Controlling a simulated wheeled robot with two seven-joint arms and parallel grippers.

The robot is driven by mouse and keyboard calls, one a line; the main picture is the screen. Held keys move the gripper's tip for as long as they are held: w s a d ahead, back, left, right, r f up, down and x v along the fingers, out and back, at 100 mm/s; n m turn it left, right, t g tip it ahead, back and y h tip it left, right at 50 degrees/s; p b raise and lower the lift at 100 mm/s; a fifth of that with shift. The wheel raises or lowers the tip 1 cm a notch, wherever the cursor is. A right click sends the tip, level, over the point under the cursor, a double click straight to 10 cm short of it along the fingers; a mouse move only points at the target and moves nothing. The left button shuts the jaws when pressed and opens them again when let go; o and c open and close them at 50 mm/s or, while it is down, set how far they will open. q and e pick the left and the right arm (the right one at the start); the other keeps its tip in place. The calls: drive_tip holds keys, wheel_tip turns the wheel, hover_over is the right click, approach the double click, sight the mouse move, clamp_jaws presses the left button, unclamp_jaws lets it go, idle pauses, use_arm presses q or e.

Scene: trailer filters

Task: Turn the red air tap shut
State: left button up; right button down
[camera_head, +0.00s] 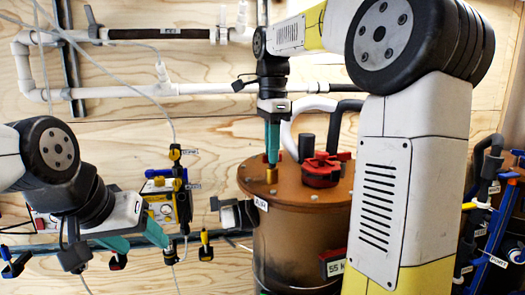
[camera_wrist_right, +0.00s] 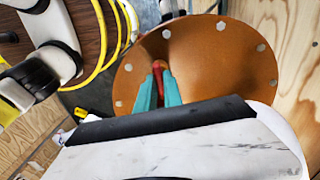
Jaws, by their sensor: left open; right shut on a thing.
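The red air tap (camera_wrist_right: 158,68) shows in the right wrist view as a small red-orange handle between the teal fingers of my right gripper (camera_wrist_right: 159,90). The gripper is shut on it. In the head view my right gripper (camera_head: 272,150) points straight down over the brown tank lid. A brass fitting (camera_head: 271,175) shows just below its fingertips, and the fingers hide the tap's handle. How far the tap is turned cannot be told. My left gripper (camera_head: 138,240) is open and empty, low at the left, away from the tank.
The brown tank (camera_head: 293,240) has a large red cap (camera_head: 321,170) on its lid, right of my right gripper. White pipes (camera_head: 190,88) run along the plywood wall behind. Small yellow and blue valves (camera_head: 165,173) are near my left gripper. Blue-framed gear (camera_head: 498,230) stands at the far right.

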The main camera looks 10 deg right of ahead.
drive_tip(key=c, duration=1.5)
unclamp_jaws()
wheel_tip(320, 180, up, 8)
drive_tip(key=shift+f, duration=0.1)
